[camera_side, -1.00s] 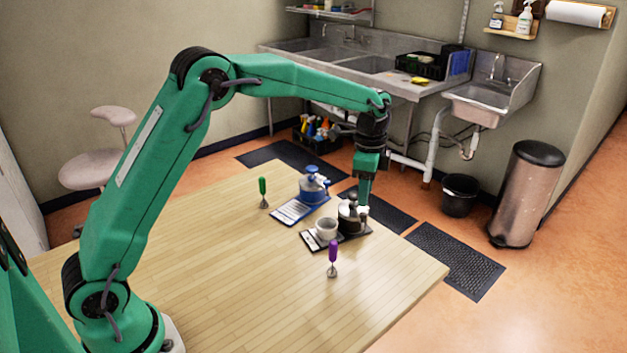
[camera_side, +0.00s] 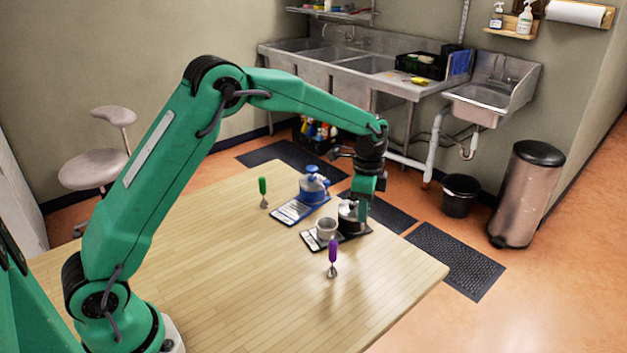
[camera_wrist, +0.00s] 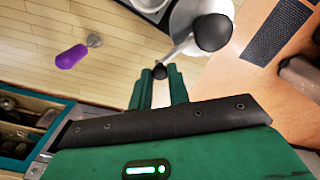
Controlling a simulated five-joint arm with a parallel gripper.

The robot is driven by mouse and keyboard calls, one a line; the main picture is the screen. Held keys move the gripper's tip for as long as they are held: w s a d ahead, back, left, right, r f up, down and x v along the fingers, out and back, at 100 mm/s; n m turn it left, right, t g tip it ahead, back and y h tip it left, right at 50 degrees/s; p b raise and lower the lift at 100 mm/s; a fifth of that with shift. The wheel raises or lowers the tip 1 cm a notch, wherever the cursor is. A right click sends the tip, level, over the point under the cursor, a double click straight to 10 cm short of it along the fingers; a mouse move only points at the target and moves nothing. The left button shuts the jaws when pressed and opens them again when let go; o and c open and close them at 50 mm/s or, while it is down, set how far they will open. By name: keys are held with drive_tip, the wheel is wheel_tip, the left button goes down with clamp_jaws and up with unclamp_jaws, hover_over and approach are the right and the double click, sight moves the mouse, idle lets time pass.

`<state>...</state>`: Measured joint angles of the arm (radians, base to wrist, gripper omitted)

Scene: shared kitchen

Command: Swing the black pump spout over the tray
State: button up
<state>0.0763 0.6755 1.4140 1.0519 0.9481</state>
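My gripper (camera_wrist: 160,82) shows two green fingers with a gap, and the spout tip lies at that gap. Contact with either finger cannot be told. In the side view my gripper (camera_side: 363,208) is at the bottle and partly covers it.
A blue pump bottle (camera_side: 312,187) stands on a blue tray (camera_side: 291,211) behind. A purple-handled whisk (camera_side: 332,256) is in front of the black tray, and a green-handled one (camera_side: 262,189) is to the left. The wooden table's (camera_side: 220,280) near and left areas are clear.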

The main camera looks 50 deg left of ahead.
drive_tip(key=shift+s+a, duration=0.1)
clamp_jaws()
drive_tip(key=s+a+m, duration=0.3)
drive_tip(key=a+m, duration=0.4)
drive_tip(key=m, duration=0.8)
drive_tip(key=shift+a, duration=0.4)
drive_tip(key=shift+r, duration=0.1)
drive_tip(key=o, duration=0.8)
unclamp_jaws()
